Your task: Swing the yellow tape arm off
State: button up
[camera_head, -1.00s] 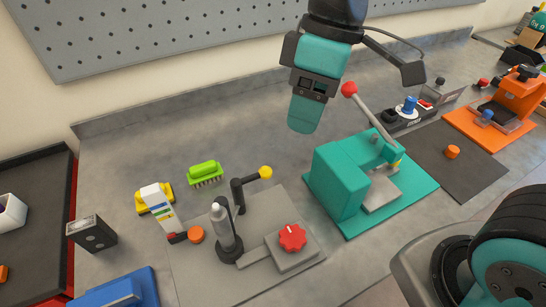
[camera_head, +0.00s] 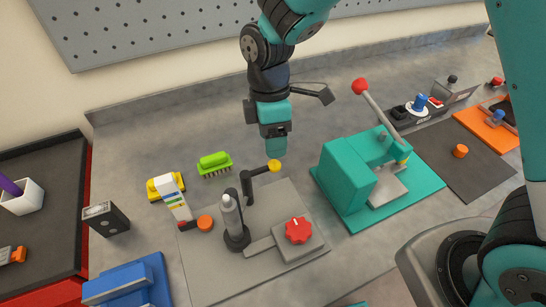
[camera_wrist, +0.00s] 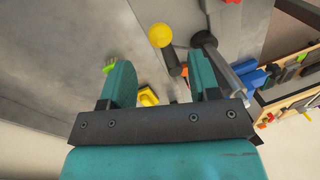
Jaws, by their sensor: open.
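The dark swing arm (camera_head: 259,171) with a yellow ball (camera_head: 274,166) at its end is on a black post on the grey plate. The ball points right and back, away from the silver upright tool. My gripper (camera_head: 277,147) hangs fingers down just above and behind the ball; in this view it overlaps the ball's upper side, and contact cannot be told. In the wrist view my gripper (camera_wrist: 161,70) is open, with two teal fingers apart and nothing between them. The yellow ball (camera_wrist: 160,35) shows beyond the fingertips, roughly centred, with the dark arm (camera_wrist: 174,62) below it.
The silver tool (camera_head: 232,222) and a red knob (camera_head: 298,230) share the grey plate (camera_head: 215,280). A teal press (camera_head: 345,180) with a red-balled lever stands close on the right. A green brush (camera_head: 214,163) and a yellow-and-white item (camera_head: 168,190) lie left. Bench behind is clear.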

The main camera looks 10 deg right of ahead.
aim_at(273, 161)
jog(key=f, duration=0.3)
jog(key=s+f, duration=0.1)
jog(key=f, duration=0.2)
jog(key=shift+s+p, duration=0.1)
jog(key=shift+p, duration=0.25)
grip_shut()
